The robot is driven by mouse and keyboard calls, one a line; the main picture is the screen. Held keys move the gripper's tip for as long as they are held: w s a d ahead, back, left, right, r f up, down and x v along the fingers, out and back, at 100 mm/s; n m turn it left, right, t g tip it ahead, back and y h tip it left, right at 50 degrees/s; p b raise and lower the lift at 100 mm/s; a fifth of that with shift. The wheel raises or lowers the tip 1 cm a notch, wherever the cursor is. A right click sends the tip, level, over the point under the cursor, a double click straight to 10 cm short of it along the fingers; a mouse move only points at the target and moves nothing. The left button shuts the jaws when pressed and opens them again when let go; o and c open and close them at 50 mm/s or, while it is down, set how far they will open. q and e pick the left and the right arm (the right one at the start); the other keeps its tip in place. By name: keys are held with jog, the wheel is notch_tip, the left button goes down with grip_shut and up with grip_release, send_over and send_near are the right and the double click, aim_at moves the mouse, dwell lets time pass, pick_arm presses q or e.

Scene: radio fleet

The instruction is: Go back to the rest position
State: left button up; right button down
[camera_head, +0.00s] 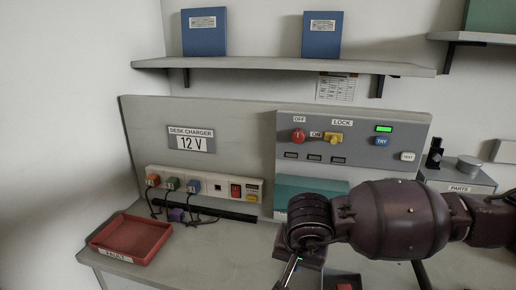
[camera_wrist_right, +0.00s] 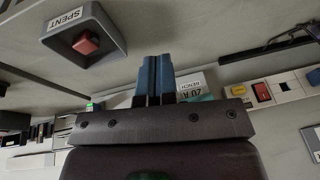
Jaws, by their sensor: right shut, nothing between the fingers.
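My right arm comes in from the right in the head view, across the front of the switch panel. Its right gripper (camera_head: 289,272) points down over the bench at the bottom edge and is partly cut off. In the right wrist view the right gripper (camera_wrist_right: 153,78) shows two blue fingers pressed together with nothing between them. My left gripper is not in view.
A red FAULT tray (camera_head: 132,238) sits at the bench's left. A charger strip (camera_head: 205,184) with coloured plugs is behind it. The switch panel (camera_head: 352,128) stands behind my arm. A grey SPENT box (camera_wrist_right: 118,38) holds a red block (camera_wrist_right: 86,43).

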jog(key=s+a+f+m+g+y, duration=0.3)
jog(key=s+a+m+g+y, duration=0.4)
jog(key=s+a, duration=0.5)
jog(key=s+a+r+m+t+y+p, duration=0.1)
jog(key=s+a+r+m+t+y, duration=0.15)
jog(key=r+m+y, duration=0.6)
jog(key=w+d+f+m+t+h, duration=0.25)
jog(key=d+m+t, duration=0.3)
jog(key=m, duration=0.55)
jog(key=w+d+f+m+t+h+p, duration=0.1)
jog(key=d+f+m+t, duration=0.4)
jog(key=m, duration=0.6)
jog(key=w+d+f+m+t+h, duration=0.1)
jog(key=d+f+m+t+h, duration=0.1)
jog(key=d+m+t, duration=0.65)
pick_arm(q)
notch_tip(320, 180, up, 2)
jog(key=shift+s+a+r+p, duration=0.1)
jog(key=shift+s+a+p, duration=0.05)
jog(key=shift+p, duration=0.25)
pick_arm(e)
jog(key=s+d+f+m+g+h, duration=0.3)
jog(key=s+d+f+m+h, duration=0.2)
jog(key=m, duration=0.5)
jog(key=s+d+f+m+g+h, duration=0.4)
jog(key=s+d+f+m, duration=0.4)
jog(key=f+m, duration=0.3)
jog(key=shift+s+f+h, duration=0.6)
jog(key=shift+s+f, duration=0.1)
jog(key=shift+s, duration=0.1)
